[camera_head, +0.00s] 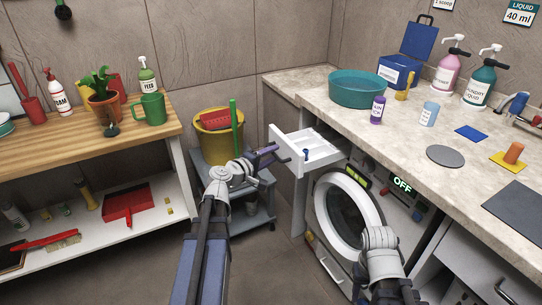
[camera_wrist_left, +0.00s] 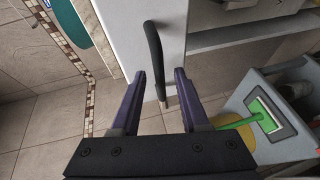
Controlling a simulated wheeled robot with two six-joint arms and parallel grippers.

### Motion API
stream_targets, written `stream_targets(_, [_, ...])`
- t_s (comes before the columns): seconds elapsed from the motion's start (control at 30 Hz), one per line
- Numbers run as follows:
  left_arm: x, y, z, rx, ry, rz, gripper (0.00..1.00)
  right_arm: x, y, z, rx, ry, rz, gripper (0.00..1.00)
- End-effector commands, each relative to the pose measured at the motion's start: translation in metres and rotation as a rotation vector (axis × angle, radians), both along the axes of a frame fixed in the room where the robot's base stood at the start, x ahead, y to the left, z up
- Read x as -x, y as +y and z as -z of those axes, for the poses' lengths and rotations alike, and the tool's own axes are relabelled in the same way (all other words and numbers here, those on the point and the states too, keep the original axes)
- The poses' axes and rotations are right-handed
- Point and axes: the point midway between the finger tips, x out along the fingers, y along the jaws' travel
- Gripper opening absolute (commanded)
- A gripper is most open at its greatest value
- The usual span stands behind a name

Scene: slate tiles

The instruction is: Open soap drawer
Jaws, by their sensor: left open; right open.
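The white soap drawer (camera_head: 318,146) juts out under the counter's left end, upper left of the washing machine door, and its open top shows the inside. A small blue part shows in it. My left gripper (camera_head: 276,157) is open at the drawer's front. In the left wrist view, a dark bar handle (camera_wrist_left: 154,50) stands on a white front (camera_wrist_left: 115,30). The fingers of my left gripper (camera_wrist_left: 163,88) are spread on both sides of the handle's lower end; I cannot tell whether they touch it. My right arm shows at the lower right, but its gripper is out of the picture.
The washing machine (camera_head: 345,210) has its round door shut and its display reads OFF. A grey cart (camera_head: 258,215) with a yellow bucket (camera_head: 212,143) stands close to the left. A counter (camera_head: 400,125) with a teal basin (camera_head: 356,92) and bottles lies above.

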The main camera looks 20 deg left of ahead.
Motion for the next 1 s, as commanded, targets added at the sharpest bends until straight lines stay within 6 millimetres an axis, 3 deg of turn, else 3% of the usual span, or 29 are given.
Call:
stream_targets(0.5, [0.065, 0.017, -0.014, 0.001, 0.0, -0.001, 0.45, 0.0, 0.0, -0.014, -0.002, 0.001, 0.0, 0.5])
stream_targets(1.0, [0.073, 0.02, -0.015, 0.0, 0.0, 0.002, 0.45, 0.0, 0.0, -0.015, -0.002, 0.001, 0.0, 0.5])
